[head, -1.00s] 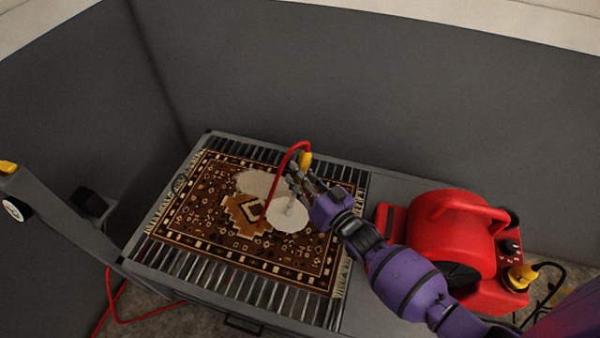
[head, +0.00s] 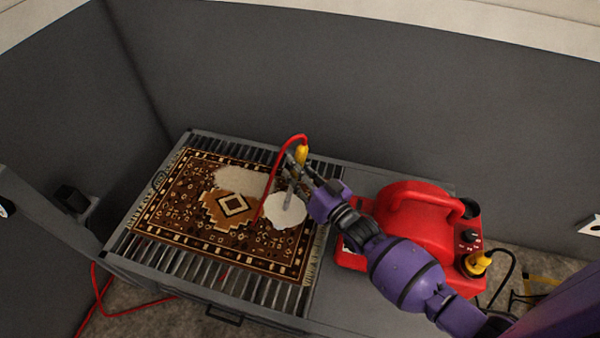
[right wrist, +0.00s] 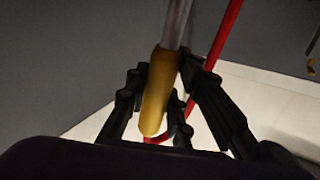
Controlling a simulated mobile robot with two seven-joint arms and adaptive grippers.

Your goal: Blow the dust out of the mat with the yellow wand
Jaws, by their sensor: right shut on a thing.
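The patterned brown mat (head: 180,215) lies flat on a slatted grate. It bears two pale dust patches, one at its upper middle (head: 238,178) and one at its right (head: 284,212). My right gripper (head: 296,166) is shut on the yellow wand (head: 301,154), above the right part of the mat. The wand's grey tube points down at the right patch; I cannot tell whether its tip touches. In the right wrist view the yellow handle (right wrist: 157,95) sits between the dark fingers. A red hose (head: 272,175) loops from the handle down over the mat. My left gripper is out of view.
A red blower machine (head: 415,225) with a yellow fitting (head: 476,263) stands right of the mat, close to my right arm. Grey walls (head: 300,75) enclose the back and left. A red hose or cord (head: 100,300) lies on the floor at left.

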